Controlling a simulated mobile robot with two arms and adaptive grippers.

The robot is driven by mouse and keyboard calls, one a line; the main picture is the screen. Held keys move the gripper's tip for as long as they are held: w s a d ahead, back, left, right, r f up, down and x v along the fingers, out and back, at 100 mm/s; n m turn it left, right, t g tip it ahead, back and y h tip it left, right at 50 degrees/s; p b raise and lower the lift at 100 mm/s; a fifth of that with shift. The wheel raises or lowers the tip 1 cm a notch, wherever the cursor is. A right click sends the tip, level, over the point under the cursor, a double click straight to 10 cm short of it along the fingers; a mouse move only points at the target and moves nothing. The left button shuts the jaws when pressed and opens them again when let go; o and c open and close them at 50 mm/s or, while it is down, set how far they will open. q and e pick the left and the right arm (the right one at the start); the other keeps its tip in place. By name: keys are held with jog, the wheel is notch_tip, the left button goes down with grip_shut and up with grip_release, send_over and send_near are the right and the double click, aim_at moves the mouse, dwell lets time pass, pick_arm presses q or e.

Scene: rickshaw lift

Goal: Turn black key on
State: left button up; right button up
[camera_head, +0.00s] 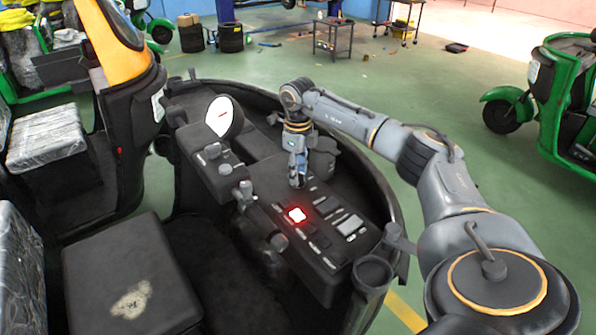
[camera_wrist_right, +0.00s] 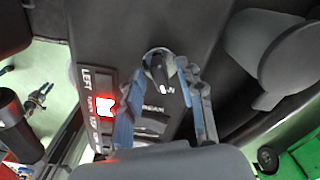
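The black key (camera_wrist_right: 160,68) sits on the dark dashboard and shows between the fingers of my right gripper (camera_wrist_right: 163,78) in the right wrist view. Its round base has a light rim, and white lettering is beside it. The two fingers stand apart, one on each side of the key, with visible gaps. In the head view my right gripper (camera_head: 297,180) points down at the dashboard, above the switch panel, and hides the key. My left gripper is not in view.
A red-lit switch (camera_head: 297,214) glows close to the gripper, among other switches on the panel (camera_head: 330,262). A round white gauge (camera_head: 220,116) and several knobs stand to the left. A curved black shell encloses the dashboard. Green vehicles (camera_head: 565,100) stand farther off.

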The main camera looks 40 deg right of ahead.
notch_tip(320, 180, up, 12)
jog(key=shift+f, duration=0.15)
dwell(0.7)
